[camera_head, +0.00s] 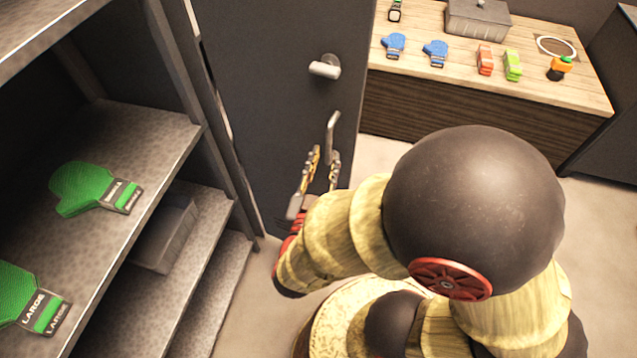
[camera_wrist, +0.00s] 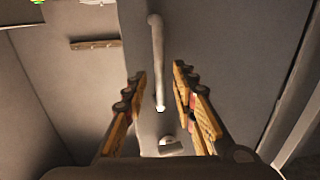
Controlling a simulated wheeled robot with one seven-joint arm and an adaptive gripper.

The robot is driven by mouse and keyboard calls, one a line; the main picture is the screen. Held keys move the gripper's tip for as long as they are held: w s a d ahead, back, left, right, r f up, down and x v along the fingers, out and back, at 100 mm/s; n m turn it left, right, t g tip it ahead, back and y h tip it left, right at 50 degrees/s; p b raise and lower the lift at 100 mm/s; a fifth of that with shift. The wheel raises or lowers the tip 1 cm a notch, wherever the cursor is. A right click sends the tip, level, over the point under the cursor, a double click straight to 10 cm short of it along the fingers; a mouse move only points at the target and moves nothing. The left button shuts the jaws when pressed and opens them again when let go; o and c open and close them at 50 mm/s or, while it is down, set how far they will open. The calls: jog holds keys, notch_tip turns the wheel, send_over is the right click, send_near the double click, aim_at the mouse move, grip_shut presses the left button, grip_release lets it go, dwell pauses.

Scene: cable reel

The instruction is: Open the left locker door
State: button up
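A dark grey door (camera_head: 275,110) stands upright right of the open shelves in the head view. It carries a short silver knob (camera_head: 325,67) and, below it, a slim vertical bar handle (camera_head: 333,125). My gripper (camera_head: 322,165) is at the handle's lower part, its fingers spread. In the wrist view, the bar handle (camera_wrist: 157,60) runs between the two open fingers of my gripper (camera_wrist: 159,72), with a gap visible on each side. I cannot tell how deep the bar sits between the fingertips.
The metal shelves (camera_head: 165,125) at left hold green gloves (camera_head: 85,190) labelled LARGE and a grey box (camera_head: 165,235). A wooden-topped cabinet (camera_head: 480,85) behind the door bears blue gloves (camera_head: 395,44), a lidded grey box (camera_head: 478,18) and other small items. Pale floor shows at right.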

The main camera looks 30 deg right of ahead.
jog(key=v, duration=0.6)
jog(key=shift+s+a, duration=0.2)
jog(key=shift+s, duration=0.15)
dwell(0.5)
